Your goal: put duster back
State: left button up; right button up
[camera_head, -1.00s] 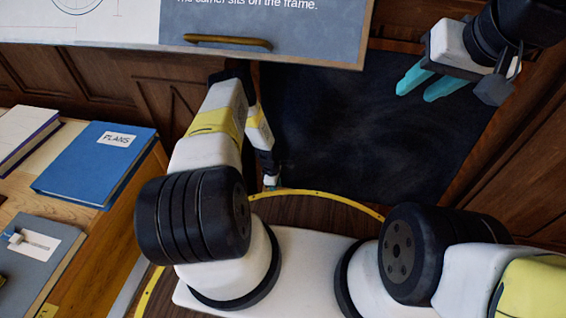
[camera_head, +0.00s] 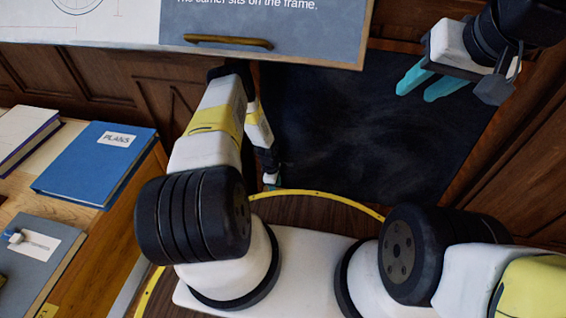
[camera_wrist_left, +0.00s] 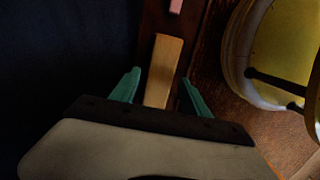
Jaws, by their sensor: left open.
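A tan wooden block (camera_wrist_left: 164,70), which looks like the duster, lies along a narrow dark wooden strip in the left wrist view. My left gripper (camera_wrist_left: 159,77) is open, with one green finger on each side of the block's near end. I cannot tell whether the fingers touch it. In the head view my left gripper (camera_head: 271,181) is small and mostly hidden by my left arm, and the block does not show there. My right gripper (camera_head: 430,82) is open and empty at the upper right, over a black board.
The black board (camera_head: 370,130) fills the middle, below a panel with a brass handle (camera_head: 229,42). A pink piece (camera_wrist_left: 176,6) lies beyond the block. At the left, a wooden desk holds a blue PLANS book (camera_head: 95,165) and a grey book (camera_head: 35,265).

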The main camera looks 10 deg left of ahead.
pick_arm(q)
jog(key=r, duration=0.5)
jog(key=shift+a+r, duration=0.2)
jog(key=shift+a, duration=0.1)
jog(key=shift+s, duration=0.1)
